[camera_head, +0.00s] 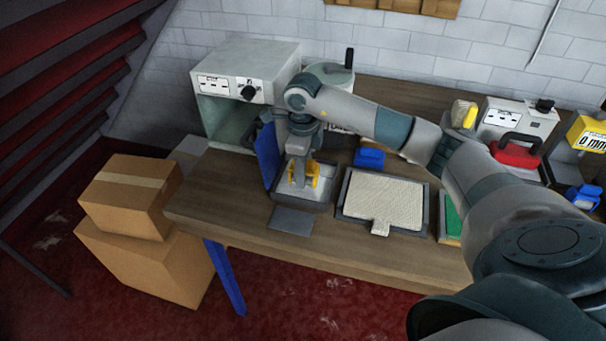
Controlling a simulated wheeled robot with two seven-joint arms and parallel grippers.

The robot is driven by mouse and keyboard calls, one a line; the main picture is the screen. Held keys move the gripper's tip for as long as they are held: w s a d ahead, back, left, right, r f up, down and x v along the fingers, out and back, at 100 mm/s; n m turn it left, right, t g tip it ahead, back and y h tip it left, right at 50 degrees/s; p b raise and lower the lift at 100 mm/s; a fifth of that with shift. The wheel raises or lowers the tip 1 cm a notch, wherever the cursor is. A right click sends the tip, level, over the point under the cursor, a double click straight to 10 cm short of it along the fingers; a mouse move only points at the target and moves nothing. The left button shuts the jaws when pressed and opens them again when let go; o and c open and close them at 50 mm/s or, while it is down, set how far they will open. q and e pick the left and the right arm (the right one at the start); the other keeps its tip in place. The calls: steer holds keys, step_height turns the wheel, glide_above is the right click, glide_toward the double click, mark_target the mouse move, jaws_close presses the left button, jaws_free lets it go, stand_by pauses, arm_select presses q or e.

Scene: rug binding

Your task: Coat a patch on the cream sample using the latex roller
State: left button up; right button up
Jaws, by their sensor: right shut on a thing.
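The cream sample (375,195) lies flat in a dark-framed tray on the table, with a small pale tab at its front edge. My right gripper (303,168) points down over a shallow grey tray (317,199) to the left of the sample. It is shut on the latex roller (303,181), of which yellow parts show. The roller's lower end is down at the tray; whether it touches the tray floor is hard to tell. My left gripper is not in view.
A blue upright panel (267,153) stands beside the tray. A grey plate (291,221) lies in front. A blue block (369,158) sits behind the sample, and a green pad (453,220) to its right. A pale machine (236,85) stands at the back left.

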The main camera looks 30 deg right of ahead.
steer(key=shift+r+p, duration=0.9)
steer(key=shift+r, duration=1.3)
steer(key=shift+a, duration=0.1)
steer(key=shift+s+a+r+n, duration=0.1)
steer(key=shift+a+n, duration=0.4)
steer(key=shift+n, duration=0.2)
steer(key=s+a+r+n+b, duration=0.1)
steer(key=s+a+n, duration=0.5)
steer(key=n, duration=0.7)
steer(key=s+a+r+n+b, duration=0.1)
steer(key=s+a+n+b, duration=0.2)
steer(key=s+a+n, duration=0.4)
steer(key=shift+a+n, duration=0.75)
steer(key=shift+n, duration=2.45)
steer(key=shift+r, duration=0.15)
